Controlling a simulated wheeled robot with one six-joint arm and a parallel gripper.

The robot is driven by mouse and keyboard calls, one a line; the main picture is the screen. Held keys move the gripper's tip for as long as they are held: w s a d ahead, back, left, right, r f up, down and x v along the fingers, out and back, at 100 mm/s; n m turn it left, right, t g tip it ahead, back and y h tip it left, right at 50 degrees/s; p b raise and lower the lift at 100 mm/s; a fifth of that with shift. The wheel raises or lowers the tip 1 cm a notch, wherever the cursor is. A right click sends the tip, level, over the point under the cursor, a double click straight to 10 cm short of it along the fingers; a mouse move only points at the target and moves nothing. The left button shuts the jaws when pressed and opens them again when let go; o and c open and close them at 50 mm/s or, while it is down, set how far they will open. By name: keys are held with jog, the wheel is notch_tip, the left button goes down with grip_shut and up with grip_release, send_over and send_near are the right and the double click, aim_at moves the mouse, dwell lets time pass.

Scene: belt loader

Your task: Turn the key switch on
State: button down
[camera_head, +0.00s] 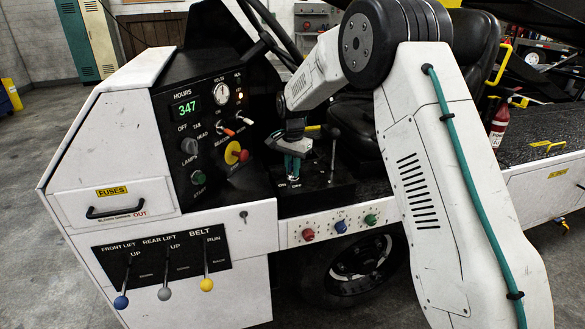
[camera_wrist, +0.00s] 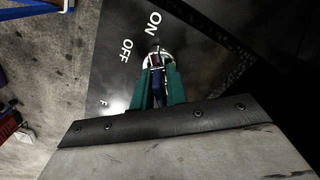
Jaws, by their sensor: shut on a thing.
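The key switch shows in the wrist view as a round metal lock (camera_wrist: 157,57) on a black plate, with the labels ON and OFF beside it. A dark key (camera_wrist: 157,84) stands in the lock. My gripper (camera_wrist: 158,72) has green fingers closed on either side of the key. In the head view my gripper (camera_head: 292,168) reaches down to the black console beside the seat, above the ON and OFF lettering. The fingers cover most of the key and lock there, and I cannot tell which label the key points to.
The dash panel (camera_head: 205,130) is left of my gripper, with a lit 347 hours display (camera_head: 187,108), a gauge and a red-yellow knob (camera_head: 237,153). A black lever (camera_head: 333,152) stands close right of my gripper. A steering wheel and seat (camera_head: 470,50) are behind.

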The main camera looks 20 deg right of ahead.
jog(key=shift+m, duration=1.1)
jog(key=c, duration=1.4)
grip_release()
notch_tip(320, 180, up, 7)
jog(key=shift+a+r, duration=0.1)
jog(key=shift+r, duration=0.3)
